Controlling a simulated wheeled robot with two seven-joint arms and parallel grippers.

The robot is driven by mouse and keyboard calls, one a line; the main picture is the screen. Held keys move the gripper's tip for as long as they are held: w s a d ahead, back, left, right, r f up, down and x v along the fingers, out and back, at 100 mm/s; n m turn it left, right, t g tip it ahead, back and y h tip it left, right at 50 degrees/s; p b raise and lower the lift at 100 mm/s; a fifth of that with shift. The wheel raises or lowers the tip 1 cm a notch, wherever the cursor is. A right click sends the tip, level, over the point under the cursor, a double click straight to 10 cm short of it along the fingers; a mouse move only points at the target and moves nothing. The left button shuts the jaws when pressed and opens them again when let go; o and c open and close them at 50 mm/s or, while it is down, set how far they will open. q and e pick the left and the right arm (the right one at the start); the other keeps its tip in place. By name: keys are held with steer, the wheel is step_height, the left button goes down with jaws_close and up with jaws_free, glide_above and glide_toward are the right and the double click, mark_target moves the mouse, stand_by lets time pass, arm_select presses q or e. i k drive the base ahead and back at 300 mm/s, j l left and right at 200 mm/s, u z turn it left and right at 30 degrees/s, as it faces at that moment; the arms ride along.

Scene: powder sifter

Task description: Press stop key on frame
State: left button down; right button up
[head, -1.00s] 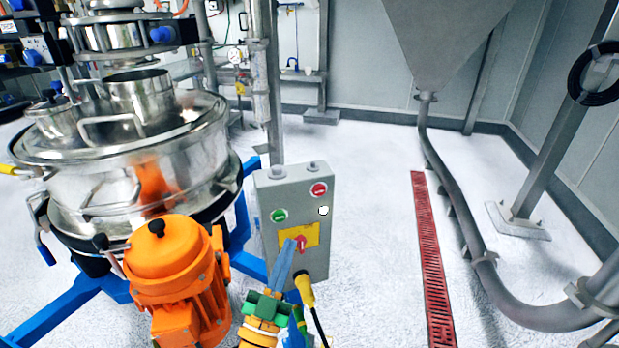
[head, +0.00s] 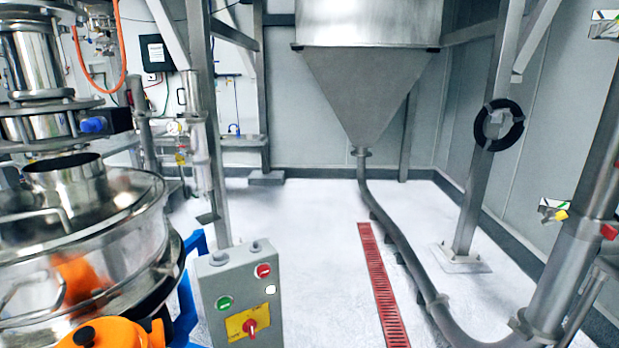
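A grey control box (head: 238,292) stands on the sifter's frame at the lower middle left. Its sloped face has a red button (head: 263,270) at the upper right, a green button (head: 224,303) at the left and a small white button (head: 270,290) below the red one. A red rotary switch (head: 250,327) sits on a yellow plate (head: 236,323). Neither of my grippers shows in the head view now.
The steel sifter (head: 95,235) with its orange motor (head: 112,334) fills the left side. A hopper (head: 365,85) and its curved pipe (head: 405,250) stand behind and right. A red floor grate (head: 382,285) lies on open white floor (head: 320,260).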

mark_target(263, 271)
steer(key=j+u, duration=0.25)
steer(key=j, duration=0.15)
steer(key=i+j+u, duration=0.2)
steer(key=j, duration=0.2)
steer(key=j+u, duration=0.25)
steer(key=j, duration=0.15)
steer(key=i+j+u, duration=0.25)
steer(key=k+j, duration=0.1)
steer(key=k, duration=1.65)
